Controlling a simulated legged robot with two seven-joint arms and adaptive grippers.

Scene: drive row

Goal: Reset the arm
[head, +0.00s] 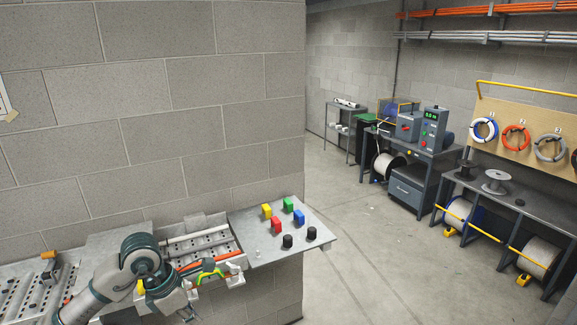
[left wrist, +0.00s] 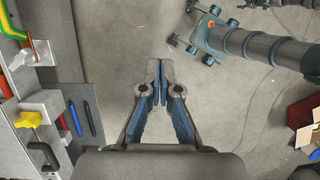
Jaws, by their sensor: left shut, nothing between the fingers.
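My left arm (head: 140,262) is bent over the bench at the lower left of the head view. Its gripper (head: 188,307) is near the bottom edge of that view, small and partly cut off. In the left wrist view, the left gripper (left wrist: 158,82) is shut and empty, its blue-padded fingers together over bare grey floor. The bench edge with tools lies to the left of it, apart from the fingers.
The bench carries a panel (head: 262,253) with coloured blocks and black knobs. A yellow-green curved piece (head: 211,269) is near the arm; a yellow knob (left wrist: 28,119) shows at the bench side. A red box (left wrist: 303,118) stands at right. The aisle floor (head: 370,250) is open.

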